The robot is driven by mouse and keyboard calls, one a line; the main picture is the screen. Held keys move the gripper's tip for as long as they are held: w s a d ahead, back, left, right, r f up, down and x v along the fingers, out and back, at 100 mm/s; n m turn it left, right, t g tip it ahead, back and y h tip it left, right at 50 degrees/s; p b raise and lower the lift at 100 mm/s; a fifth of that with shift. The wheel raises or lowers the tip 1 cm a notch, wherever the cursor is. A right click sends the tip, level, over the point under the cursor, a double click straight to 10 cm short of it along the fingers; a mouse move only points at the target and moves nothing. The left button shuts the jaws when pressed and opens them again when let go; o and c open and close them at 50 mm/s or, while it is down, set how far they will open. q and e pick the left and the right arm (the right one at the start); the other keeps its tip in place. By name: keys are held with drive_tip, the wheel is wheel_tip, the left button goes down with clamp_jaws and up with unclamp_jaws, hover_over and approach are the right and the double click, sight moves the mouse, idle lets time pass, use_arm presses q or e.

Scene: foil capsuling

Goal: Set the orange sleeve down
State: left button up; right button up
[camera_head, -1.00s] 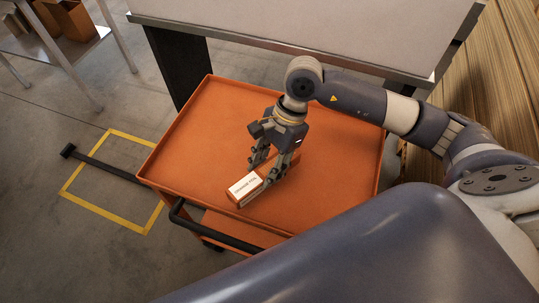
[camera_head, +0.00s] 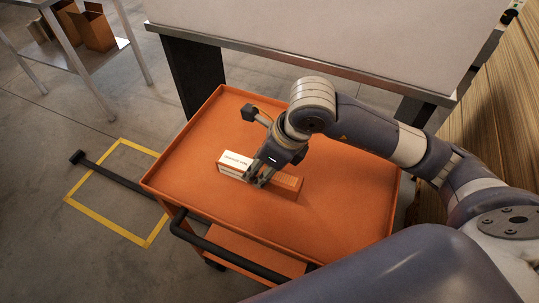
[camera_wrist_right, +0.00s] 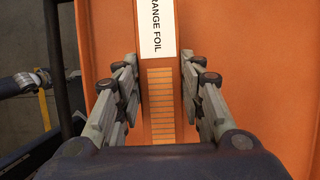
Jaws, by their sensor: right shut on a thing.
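The orange sleeve (camera_head: 289,183) is a long box with a white label on its left end. The label reads "ORANGE FOIL" in part in the right wrist view (camera_wrist_right: 151,28). My right gripper (camera_head: 258,178) is shut on the sleeve around its middle, with a finger on each long side (camera_wrist_right: 161,95). The sleeve lies level, at or just above the floor of the orange cart tray (camera_head: 340,215); I cannot tell whether it touches. My left gripper is not in view.
The tray has a raised rim and is bare around the sleeve. A black handle (camera_head: 215,248) is at its front left. A pale-topped table (camera_head: 330,40) stands behind it. A shelf with brown boxes (camera_head: 92,28) is at the far left. Stacked boards (camera_head: 490,110) stand at the right.

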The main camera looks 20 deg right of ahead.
drive_tip(key=w+p, duration=0.1)
drive_tip(key=w, duration=0.4)
drive_tip(key=w+f+p, duration=0.1)
drive_tip(key=w, duration=0.4)
drive_tip(key=w+p, duration=0.1)
drive_tip(key=w, duration=0.4)
drive_tip(key=shift+w+f, duration=0.15)
drive_tip(key=shift+w, duration=0.05)
wheel_tip(320, 180, down, 3)
drive_tip(key=shift+s+r+p, duration=0.1)
drive_tip(key=shift+p, duration=0.3)
drive_tip(key=shift+f, duration=0.4)
drive_tip(key=shift+f, duration=0.25)
drive_tip(key=o, duration=1.1)
drive_tip(key=shift+r, duration=0.1)
